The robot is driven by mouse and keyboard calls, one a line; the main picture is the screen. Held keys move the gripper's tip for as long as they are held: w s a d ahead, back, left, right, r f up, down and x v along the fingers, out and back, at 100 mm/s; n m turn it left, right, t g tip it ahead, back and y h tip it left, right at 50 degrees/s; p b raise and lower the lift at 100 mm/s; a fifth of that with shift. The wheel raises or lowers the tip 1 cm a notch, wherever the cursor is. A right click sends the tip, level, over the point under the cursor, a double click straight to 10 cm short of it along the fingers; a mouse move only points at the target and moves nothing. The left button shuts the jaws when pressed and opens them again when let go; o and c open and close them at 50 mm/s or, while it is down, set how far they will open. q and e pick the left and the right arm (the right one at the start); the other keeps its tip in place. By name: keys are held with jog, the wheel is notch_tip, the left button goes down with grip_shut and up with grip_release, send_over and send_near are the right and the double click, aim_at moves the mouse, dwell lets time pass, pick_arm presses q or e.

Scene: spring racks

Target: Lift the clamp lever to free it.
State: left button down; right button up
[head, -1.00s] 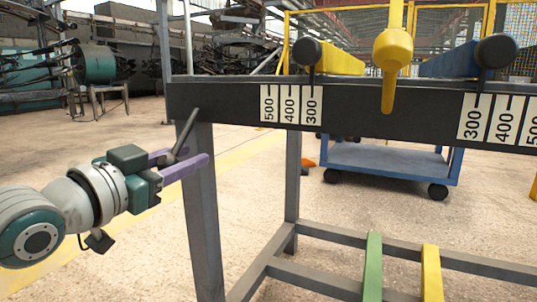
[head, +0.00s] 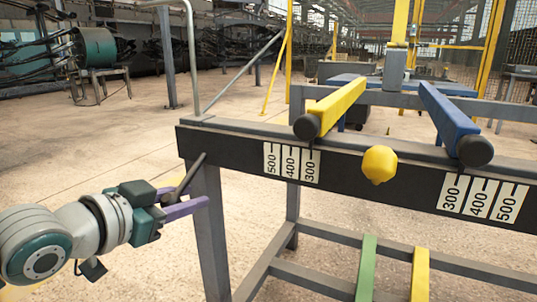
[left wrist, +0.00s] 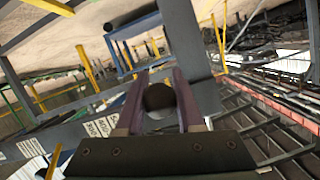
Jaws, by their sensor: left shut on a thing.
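The clamp lever (head: 194,172) is a thin dark rod at the left end of the rack's black beam (head: 228,150). In the head view it slants down and left from the beam to my left gripper (head: 192,199). The gripper's two purple fingers are shut on its lower end, which lies partly hidden between them. In the left wrist view, the lever's dark rounded end (left wrist: 160,97) sits between the fingers. My right gripper is out of view.
A grey leg (head: 210,230) stands just right of the fingers. The beam carries a yellow bar (head: 338,104), a blue bar (head: 448,118) and number plates (head: 291,162). A yellow knob (head: 380,164) projects between them. The floor to the left is open.

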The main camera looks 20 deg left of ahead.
aim_at(183, 181)
pick_arm(q)
jog(key=r+g+p, duration=0.2)
jog(key=p, duration=0.3)
jog(key=s+r+g+p, duration=0.1)
jog(key=r+g+p, duration=0.1)
jog(key=p, duration=0.4)
jog(key=s+r+g+p, duration=0.1)
jog(key=r+g+p, duration=0.1)
jog(key=p, duration=0.3)
jog(key=shift+a+r+g+y, duration=0.1)
jog(key=shift+r+g+y, duration=0.2)
jog(key=shift+g, duration=0.6)
jog(key=shift+s+r+g+p, duration=0.1)
jog(key=shift+r+g+p, duration=0.3)
jog(key=shift+p, duration=0.55)
jog(key=shift+w+r+p, duration=0.35)
jog(key=shift+r+p, duration=0.4)
jog(key=shift+p, duration=0.15)
jog(key=c, duration=0.5)
grip_release()
jog(key=shift+s, duration=0.15)
jog(key=shift+c, duration=0.2)
jog(key=p+v, duration=0.6)
jog(key=v, duration=0.3)
jog(key=shift+s+r, duration=0.15)
jog(key=shift+r, duration=0.25)
